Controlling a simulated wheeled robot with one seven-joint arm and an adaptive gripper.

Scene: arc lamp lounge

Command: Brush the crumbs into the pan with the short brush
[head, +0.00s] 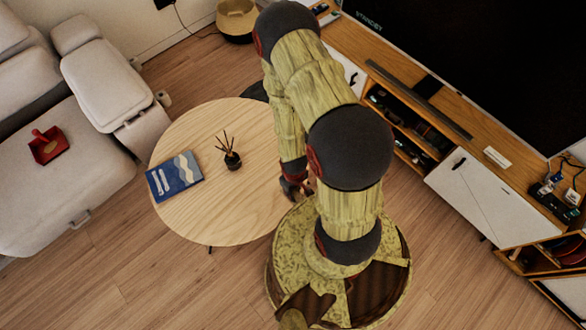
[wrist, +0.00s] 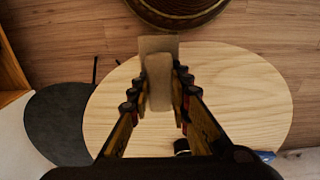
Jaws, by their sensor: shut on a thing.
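A red dustpan (head: 48,147) lies on the light sofa seat at the far left of the head view. In the wrist view my gripper (wrist: 159,85) is shut on a tan, block-like thing with a broader flat end, which looks like the short brush (wrist: 158,67). It is held above the round table; its bristles cannot be made out. In the head view my gripper (head: 294,188) is over the right part of the table, partly hidden by my arm, and the brush cannot be made out there. I see no crumbs in either view.
The round wooden table (head: 230,222) carries a blue book (head: 174,177) and a small dark reed pot (head: 231,160). A woven basket (head: 237,18) stands on the floor at the back. A TV cabinet (head: 470,185) runs along the right. Floor is clear at the lower left.

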